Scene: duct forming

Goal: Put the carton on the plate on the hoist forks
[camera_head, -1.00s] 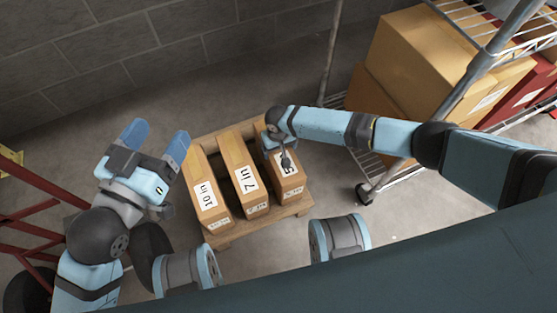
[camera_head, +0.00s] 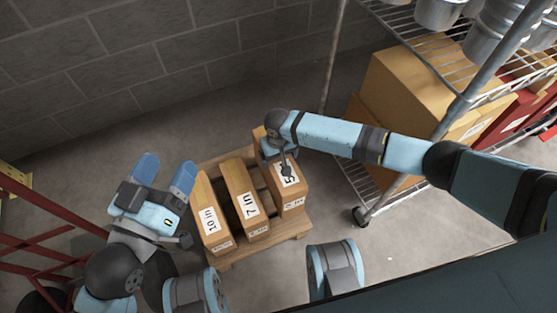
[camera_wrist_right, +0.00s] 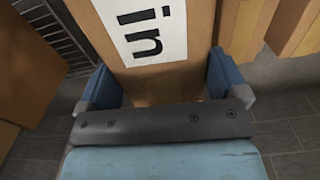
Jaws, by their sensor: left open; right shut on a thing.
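The carton marked 5 (camera_head: 291,200) is at the right end of a row of three on a wooden pallet (camera_head: 290,232). My right gripper (camera_head: 284,165) is shut on it from above. In the right wrist view the blue fingers (camera_wrist_right: 163,85) press on both sides of the carton (camera_wrist_right: 190,75), whose label shows "in". Whether its underside touches the pallet is hidden. My left gripper (camera_head: 168,172) is open and empty, left of the pallet. Red hoist framework (camera_head: 50,228) is at the left edge. I cannot make out the forks or plate.
The 7 in carton (camera_head: 243,190) and 10 in carton (camera_head: 208,205) stand left of the held one. A wire shelf rack (camera_head: 365,212) with large boxes (camera_head: 410,85) and metal ducts stands at right. A block wall is behind. Some floor is clear.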

